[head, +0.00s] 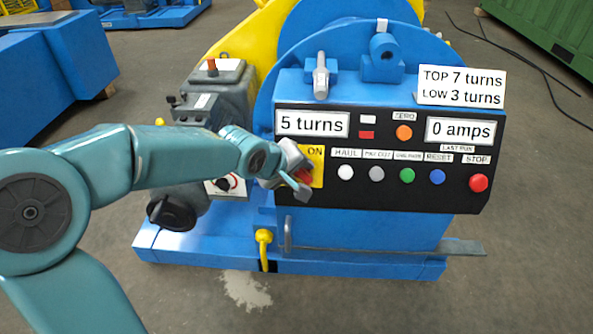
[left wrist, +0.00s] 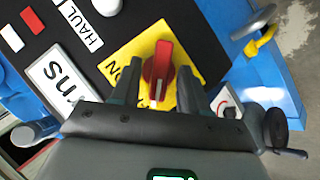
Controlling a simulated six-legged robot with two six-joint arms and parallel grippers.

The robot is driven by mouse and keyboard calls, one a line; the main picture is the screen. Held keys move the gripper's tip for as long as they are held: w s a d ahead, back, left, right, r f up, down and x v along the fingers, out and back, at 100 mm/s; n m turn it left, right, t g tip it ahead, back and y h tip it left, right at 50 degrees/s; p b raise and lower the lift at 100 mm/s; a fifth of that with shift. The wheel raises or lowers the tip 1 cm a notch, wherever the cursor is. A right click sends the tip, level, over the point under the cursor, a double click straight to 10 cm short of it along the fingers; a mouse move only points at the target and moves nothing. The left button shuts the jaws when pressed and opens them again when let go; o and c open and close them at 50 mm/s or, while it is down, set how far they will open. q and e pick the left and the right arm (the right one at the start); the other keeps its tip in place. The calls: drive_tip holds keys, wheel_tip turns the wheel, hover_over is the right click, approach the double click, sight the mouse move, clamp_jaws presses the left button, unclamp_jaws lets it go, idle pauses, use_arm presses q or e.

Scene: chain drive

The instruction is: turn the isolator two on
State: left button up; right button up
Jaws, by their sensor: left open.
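A red rotary knob (head: 305,176) sits on a yellow plate (head: 318,160) marked ON, at the left end of the black control panel. My left gripper (head: 296,183) is at this knob and partly hides it and the plate. In the left wrist view the red knob (left wrist: 158,70) stands between my two open fingers (left wrist: 158,88), with a gap on each side. Its white mark is toward the lower end in that view, and the word ON is to the left. No plate with the number two is readable. My right gripper is not in view.
The panel (head: 400,190) carries several push buttons right of the knob, with displays reading 5 turns (head: 312,123) and 0 amps (head: 460,131). A second rotary switch on a white plate (head: 228,184) is on the grey unit at left. A yellow hook (head: 264,240) hangs below.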

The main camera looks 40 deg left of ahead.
use_arm(q)
clamp_jaws()
